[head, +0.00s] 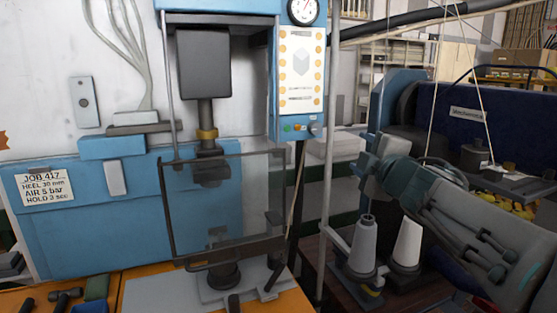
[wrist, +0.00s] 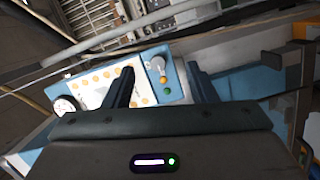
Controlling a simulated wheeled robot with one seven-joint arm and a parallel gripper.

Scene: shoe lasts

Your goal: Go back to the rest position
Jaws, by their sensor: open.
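My gripper (wrist: 162,85) shows in the wrist view with its two dark fingers apart and nothing between them. Beyond the fingers is the press's control panel (wrist: 110,90), with orange buttons and a green one. In the head view my arm comes in from the right, and my gripper (head: 368,165) is at its left end, beside the blue press (head: 300,85). The gripper is to the right of the panel and above the thread cones. It appears clear of the press, though the exact gap is hard to judge.
A clear guard (head: 225,205) hangs in front of the press head. A grey cone (head: 363,243) and a white cone (head: 408,242) stand below my gripper. A vertical pole (head: 328,170) stands just left of it. A dark blue machine (head: 450,115) is behind my arm.

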